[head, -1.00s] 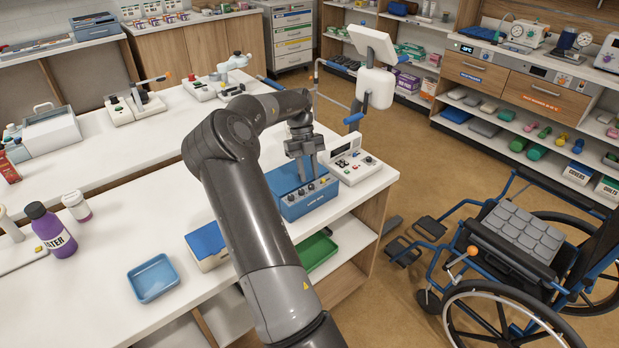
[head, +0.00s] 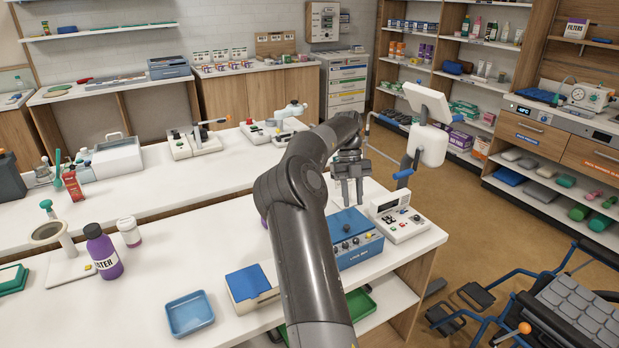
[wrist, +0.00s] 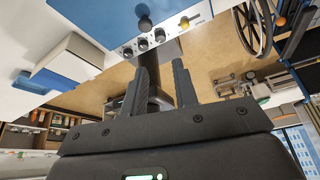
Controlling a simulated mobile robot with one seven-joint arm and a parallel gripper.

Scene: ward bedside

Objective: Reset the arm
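My gripper (head: 351,192) is in the head view, pointing down just above the far edge of a blue box with knobs (head: 352,236) on the white counter (head: 225,217). Its two fingers are apart with nothing between them. In the wrist view the gripper (wrist: 161,78) also shows two separate fingers, with the blue box (wrist: 105,20) and its row of knobs beyond them. My arm is bent and reaches over the counter from the front, hiding part of the counter behind it.
A white device with buttons (head: 400,218) stands right of the blue box. A blue-topped box (head: 252,285), a blue tray (head: 189,313) and a purple bottle (head: 103,252) stand to the left. A wheelchair (head: 570,305) is on the floor at right.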

